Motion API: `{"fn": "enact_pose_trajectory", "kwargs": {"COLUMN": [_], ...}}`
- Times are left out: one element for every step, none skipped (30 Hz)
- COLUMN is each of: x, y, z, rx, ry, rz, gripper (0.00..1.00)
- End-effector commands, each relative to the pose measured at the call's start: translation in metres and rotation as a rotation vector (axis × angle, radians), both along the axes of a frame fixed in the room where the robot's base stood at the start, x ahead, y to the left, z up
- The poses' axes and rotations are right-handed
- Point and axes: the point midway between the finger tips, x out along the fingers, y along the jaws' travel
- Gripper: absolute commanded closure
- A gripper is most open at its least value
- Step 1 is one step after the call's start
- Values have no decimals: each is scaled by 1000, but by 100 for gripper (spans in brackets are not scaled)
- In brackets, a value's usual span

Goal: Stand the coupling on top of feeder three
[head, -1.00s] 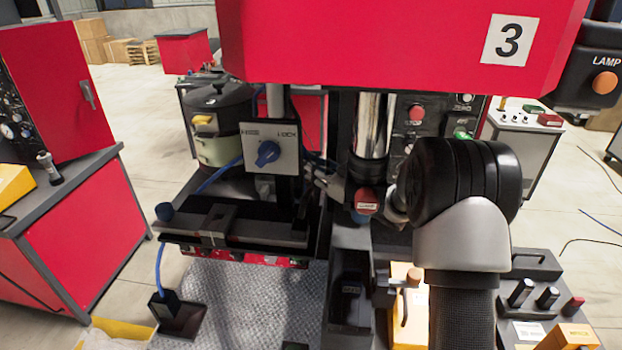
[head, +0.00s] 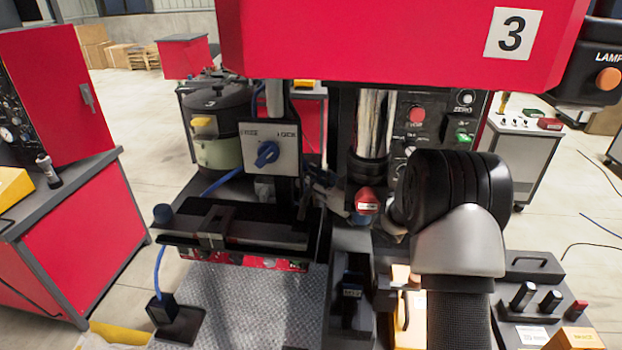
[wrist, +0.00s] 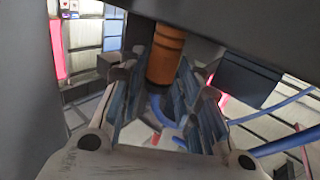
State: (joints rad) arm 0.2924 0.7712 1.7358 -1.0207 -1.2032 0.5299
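The coupling (wrist: 166,52) looks like an orange-brown cylinder with darker bands and a dark lower end. It shows in the wrist view between the far ends of my gripper's fingers (wrist: 163,88), with both sides close against them. My gripper appears shut on it. Its upper end meets the edge of a dark surface at the top of the wrist view. Feeder three (head: 400,40) is the red housing marked 3 at the top of the head view; its top is out of frame. My gripper and the coupling cannot be seen in the head view.
A grey box with a blue knob (head: 267,153) stands left below the red housing. A control panel (head: 440,115) is behind my arm, and a lamp box (head: 600,75) is at the right. Blue cables (wrist: 275,142) cross the wrist view's right side.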

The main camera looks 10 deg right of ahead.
Motion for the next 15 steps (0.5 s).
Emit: {"fn": "enact_pose_trajectory", "kwargs": {"x": [0,0,0,-3,-7,-12,-16,-21,-29,-34,-40,-47,-53,-58,-64], "y": [0,0,0,-3,-6,-10,-14,-17,-22,-27,-31,-36,-40,-44,-48], "z": [2,4,6,5,4,4,4,5,5,5,5,5,5,5,5], "rx": [0,0,0,0,0,0,0,1,1,0,0,1,2,0,1], "ry": [0,0,0,1,2,2,3,3,3,1,2,2,3,3,2], "rz": [0,0,0,-2,-2,-3,-3,-4,-5,-5,-4,-5,-4,-5,-4], "gripper": [69,69,69,69,69,69,69,69,69,69,69,69,69,69,69]}}
